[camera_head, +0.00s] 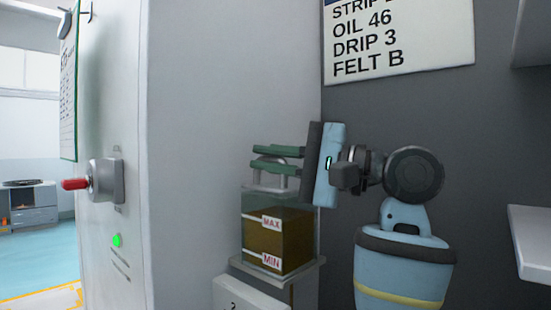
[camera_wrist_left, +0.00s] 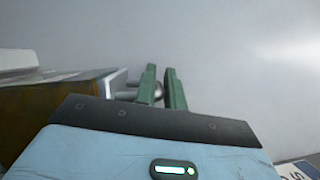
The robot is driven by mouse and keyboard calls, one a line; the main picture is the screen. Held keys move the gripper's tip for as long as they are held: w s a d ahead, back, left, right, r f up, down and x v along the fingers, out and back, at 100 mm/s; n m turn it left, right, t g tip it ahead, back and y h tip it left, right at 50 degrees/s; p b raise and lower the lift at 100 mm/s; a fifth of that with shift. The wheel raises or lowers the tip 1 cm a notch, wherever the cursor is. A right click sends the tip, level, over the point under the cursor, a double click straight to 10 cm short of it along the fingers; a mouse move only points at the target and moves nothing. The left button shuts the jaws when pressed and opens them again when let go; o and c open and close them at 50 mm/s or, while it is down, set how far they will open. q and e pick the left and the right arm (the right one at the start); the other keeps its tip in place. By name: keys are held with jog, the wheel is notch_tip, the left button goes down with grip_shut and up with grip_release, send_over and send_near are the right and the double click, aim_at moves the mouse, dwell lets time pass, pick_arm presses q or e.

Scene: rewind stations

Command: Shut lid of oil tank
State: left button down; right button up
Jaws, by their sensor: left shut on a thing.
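The oil tank (camera_head: 280,240) is a clear box with brown oil, MAX and MIN marks on its front. Its lid (camera_wrist_left: 115,83) appears to lie roughly flat across the tank top; I cannot tell whether a small gap remains under it. A grey metal handle (camera_head: 268,178) stands on the lid. My left gripper (camera_head: 277,158) reaches over the tank from the right, its green fingers shut on this handle. In the left wrist view the fingers (camera_wrist_left: 163,88) have the handle's rounded metal bar between them. The lid is partly hidden by the fingers. My right gripper is not in view.
The tank stands on a grey ledge (camera_head: 315,268) beside a pale wall panel. A white box (camera_head: 245,295) sits in front below. A red-handled switch (camera_head: 90,182) juts out at the left. A sign (camera_head: 400,40) hangs behind. A white shelf (camera_head: 530,240) is at the right edge.

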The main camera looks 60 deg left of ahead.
pick_arm(q)
jog(key=shift+s+f+n+h, duration=0.15)
jog(key=shift+f+n+h, duration=0.15)
jog(key=shift+n, duration=0.1)
jog(key=c, duration=1.5)
grip_release()
jog(key=shift+d, duration=0.1)
jog(key=shift+b+v, duration=0.45)
jog(key=shift+v, duration=3.45)
